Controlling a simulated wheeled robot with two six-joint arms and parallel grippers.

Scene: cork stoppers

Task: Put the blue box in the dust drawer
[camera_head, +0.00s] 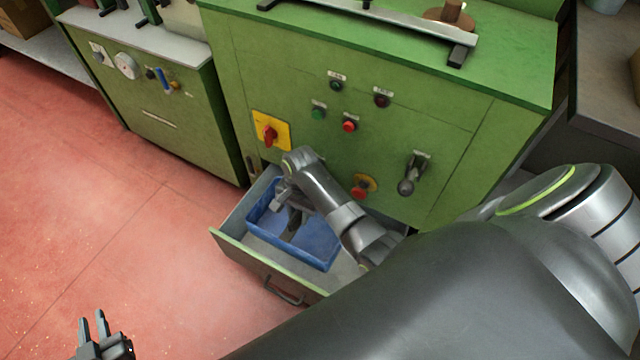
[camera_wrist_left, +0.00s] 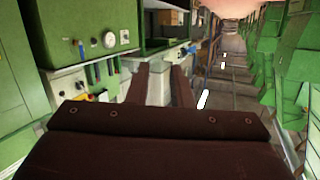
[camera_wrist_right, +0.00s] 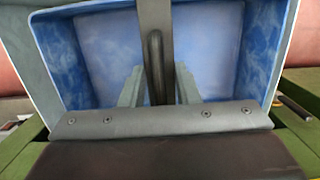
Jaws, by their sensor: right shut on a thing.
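The blue box (camera_head: 318,240) is an open-topped bin inside the pulled-out dust drawer (camera_head: 232,244), within the drawer's walls. My right gripper (camera_head: 293,218) reaches down into the box from above. In the right wrist view, its two fingers (camera_wrist_right: 158,88) close around a dark upright grip joined to a grey strip across the blue box (camera_wrist_right: 210,45). Whether the box's underside touches the drawer floor is hidden. My left gripper (camera_head: 95,328) is open and empty over the floor at lower left; its parted fingers also show in the left wrist view (camera_wrist_left: 163,85).
The green machine (camera_head: 300,90) stands behind the drawer, with a yellow switch (camera_head: 271,131), buttons and a lever knob (camera_head: 408,184) on its front. A second green cabinet (camera_head: 165,120) is at left. The red floor (camera_head: 110,220) left of the drawer is clear.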

